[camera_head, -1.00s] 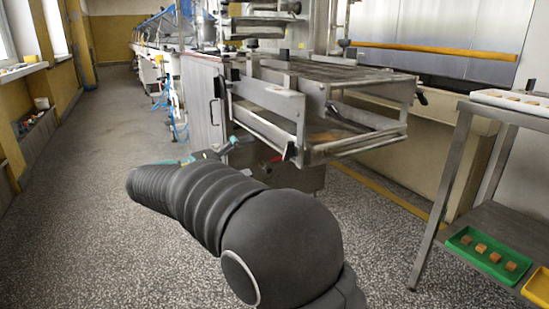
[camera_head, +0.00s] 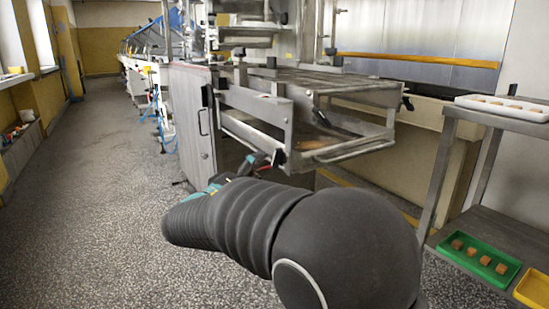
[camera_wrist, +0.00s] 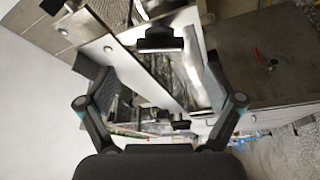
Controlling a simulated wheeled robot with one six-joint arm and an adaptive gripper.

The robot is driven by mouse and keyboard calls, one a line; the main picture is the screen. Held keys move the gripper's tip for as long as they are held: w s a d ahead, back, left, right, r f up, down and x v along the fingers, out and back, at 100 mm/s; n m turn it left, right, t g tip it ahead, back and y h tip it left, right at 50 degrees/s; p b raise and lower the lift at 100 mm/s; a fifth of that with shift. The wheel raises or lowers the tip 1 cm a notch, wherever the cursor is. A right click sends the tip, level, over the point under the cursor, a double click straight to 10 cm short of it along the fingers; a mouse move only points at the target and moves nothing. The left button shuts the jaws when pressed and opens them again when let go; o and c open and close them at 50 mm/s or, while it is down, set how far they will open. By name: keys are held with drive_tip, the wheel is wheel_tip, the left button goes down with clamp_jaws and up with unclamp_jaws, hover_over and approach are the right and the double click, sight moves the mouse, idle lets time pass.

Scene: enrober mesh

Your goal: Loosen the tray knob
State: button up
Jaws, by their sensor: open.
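The machine's tray frame (camera_head: 300,128) is a grey metal frame with rails, in the middle of the head view. A dark knob-like part (camera_head: 278,158) sits at its lower front corner; I cannot tell for sure that it is the tray knob. In the wrist view a black T-shaped part (camera_wrist: 160,38) stands on the metal frame, ahead of and between my fingers. My gripper (camera_wrist: 155,80) is open, its two fingers apart with nothing held between them. In the head view my arm hides most of the gripper, which is near the frame's lower corner.
A grey cabinet (camera_head: 195,115) with a handle stands left of the frame. At right a metal rack (camera_head: 447,165) carries a white tray (camera_head: 505,108), a green tray (camera_head: 448,252) with brown pieces and a yellow tray (camera_head: 534,290). The floor at left is clear.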

sight(274, 159)
drive_tip(key=x, duration=0.7)
drive_tip(key=shift+w+d, duration=0.1)
drive_tip(key=shift+w, duration=0.05)
drive_tip(key=c, duration=1.2)
drive_tip(key=shift+o, duration=0.2)
drive_tip(key=shift+r, duration=0.1)
drive_tip(key=shift+n+p, duration=0.3)
drive_tip(key=shift+r+n+y+p, duration=0.1)
drive_tip(key=shift+n+y+p, duration=0.2)
drive_tip(key=shift+n, duration=0.5)
drive_tip(key=shift+f+n+g+y+p, duration=0.2)
drive_tip(key=shift+n+g+y+p, duration=0.3)
drive_tip(key=shift+n, duration=0.6)
